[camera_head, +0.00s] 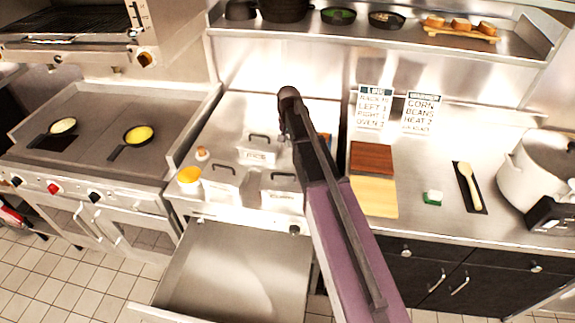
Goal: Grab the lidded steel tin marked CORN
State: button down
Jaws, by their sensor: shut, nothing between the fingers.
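Several lidded steel tins with dark handles sit in the steel counter left of my arm. One is at the back (258,150), one at the front left (222,182) and one at the front right (281,190). Their front labels are too small to read surely, so I cannot tell which is marked CORN. My arm crosses the middle of the view and covers the area right of these tins. I cannot make out my gripper's fingers.
An open drawer (235,270) juts out below the tins. A yellow-topped cup (189,178) stands at their left.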

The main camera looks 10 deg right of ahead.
aim_at(282, 185)
jog(key=shift+f, duration=0.25)
notch_tip(282, 185, down, 10)
jog(key=b, duration=1)
jog(key=s, duration=0.2)
jog(key=s+a, duration=0.1)
jog(key=shift+r, duration=0.25)
jog(key=shift+s+a, duration=0.25)
jog(key=shift+s, duration=0.15)
jog(key=s+a, duration=0.1)
jog(key=s, duration=0.1)
jog(key=s+a, duration=0.1)
jog(key=s, duration=0.2)
jog(key=s+a, duration=0.1)
jog(key=s, duration=0.2)
jog(key=shift+s+a, duration=0.15)
jog(key=shift+a, duration=0.05)
